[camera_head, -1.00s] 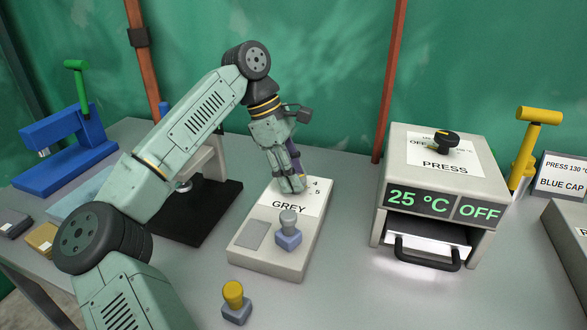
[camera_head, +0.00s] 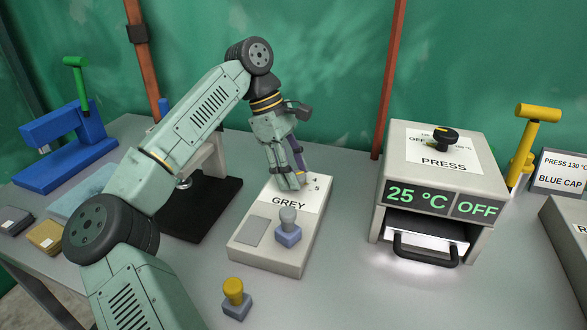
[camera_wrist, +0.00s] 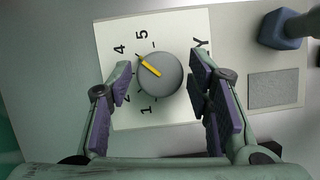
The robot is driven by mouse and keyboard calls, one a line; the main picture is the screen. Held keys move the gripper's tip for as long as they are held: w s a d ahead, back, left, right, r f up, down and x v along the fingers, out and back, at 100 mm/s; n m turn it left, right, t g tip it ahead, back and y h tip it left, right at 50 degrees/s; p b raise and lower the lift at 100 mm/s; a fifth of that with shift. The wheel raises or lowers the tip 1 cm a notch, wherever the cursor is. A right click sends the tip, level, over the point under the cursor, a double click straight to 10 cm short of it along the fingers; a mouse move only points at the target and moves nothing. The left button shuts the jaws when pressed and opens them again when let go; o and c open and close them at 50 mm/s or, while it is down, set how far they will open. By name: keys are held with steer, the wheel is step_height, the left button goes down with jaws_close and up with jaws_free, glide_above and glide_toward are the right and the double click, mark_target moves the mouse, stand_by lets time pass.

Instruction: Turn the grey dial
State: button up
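The grey dial (camera_wrist: 168,83) is a round knob on a white numbered plate (camera_wrist: 112,22) of the GREY box (camera_head: 265,262). Its yellow pointer (camera_wrist: 149,64) points to the upper left in the wrist view, near the 4. My gripper (camera_wrist: 159,70) is open, with one purple-padded finger on each side of the dial. A narrow gap shows between each finger and the knob. In the head view my gripper (camera_head: 288,186) points down over the box's far end and hides the dial. The left finger covers the 3 on the scale.
A grey-topped blue stamp (camera_head: 288,234) stands on the GREY box beside a grey pad (camera_head: 250,232). A yellow-topped stamp (camera_head: 235,298) is on the table in front. The PRESS machine (camera_head: 440,195) stands to the right, reading 25 °C and OFF.

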steer(key=shift+o, duration=0.7)
steer(key=shift+r, duration=0.1)
steer(key=v, duration=1.2)
steer(key=shift+s, duration=0.1)
